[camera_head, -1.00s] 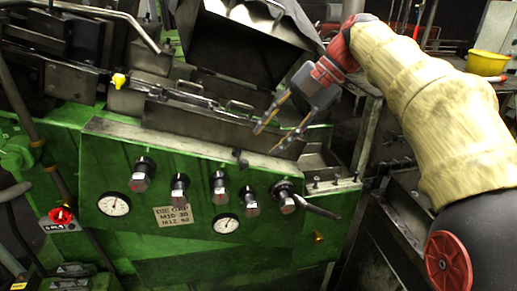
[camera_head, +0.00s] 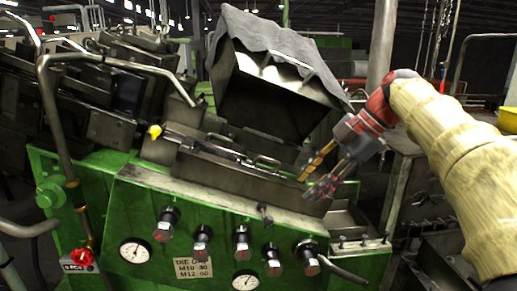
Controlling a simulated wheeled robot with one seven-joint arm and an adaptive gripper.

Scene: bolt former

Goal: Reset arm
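My arm, in a yellowish sleeve, comes in from the right. My gripper (camera_head: 312,184) is in front of the green bolt former (camera_head: 140,205), above the right end of its front panel. Its two fingers are spread apart with nothing visible between them. The tips are close to the metal ledge over the panel; I cannot tell whether they touch it.
A cloth-covered metal hopper (camera_head: 265,90) stands behind. A bent pipe (camera_head: 60,150) rises at left. A yellow bowl (camera_head: 508,120) is at the right edge.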

